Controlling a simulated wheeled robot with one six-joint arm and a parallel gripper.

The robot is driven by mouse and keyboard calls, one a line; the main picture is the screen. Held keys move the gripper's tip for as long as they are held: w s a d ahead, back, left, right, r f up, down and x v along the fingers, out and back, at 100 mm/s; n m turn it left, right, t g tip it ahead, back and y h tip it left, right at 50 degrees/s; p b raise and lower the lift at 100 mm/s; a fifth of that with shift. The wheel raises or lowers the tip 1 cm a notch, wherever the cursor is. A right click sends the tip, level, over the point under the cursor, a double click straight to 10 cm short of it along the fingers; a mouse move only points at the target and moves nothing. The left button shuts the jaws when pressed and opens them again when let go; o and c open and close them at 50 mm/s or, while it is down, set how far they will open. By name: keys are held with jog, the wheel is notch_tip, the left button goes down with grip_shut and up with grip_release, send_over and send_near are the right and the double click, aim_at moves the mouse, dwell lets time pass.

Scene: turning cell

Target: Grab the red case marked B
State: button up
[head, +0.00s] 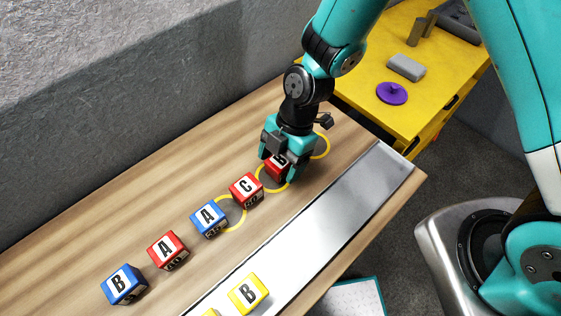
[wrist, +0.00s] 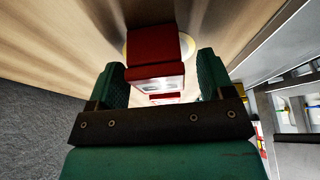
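The red case (head: 277,165) sits on the wooden bench within a yellow ring. Its white label is partly covered by my gripper, and the part of the letter that shows looks like a B. My gripper (head: 283,168) is down over this case. In the wrist view the red case (wrist: 155,72) lies between the two green fingers of my gripper (wrist: 162,78). A narrow gap shows on the right side of the case, so the fingers look open around it. On the left, I cannot tell whether the finger touches.
A red case C (head: 246,189) stands close to the left. Farther left are a blue case A (head: 210,219), a red case A (head: 168,250) and a blue case B (head: 124,284). A yellow case B (head: 248,293) is in front, by the metal strip (head: 330,215). A yellow table (head: 360,85) stands behind.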

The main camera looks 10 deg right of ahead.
jog(key=c, duration=1)
jog(key=shift+o, duration=0.2)
jog(key=shift+r, duration=0.1)
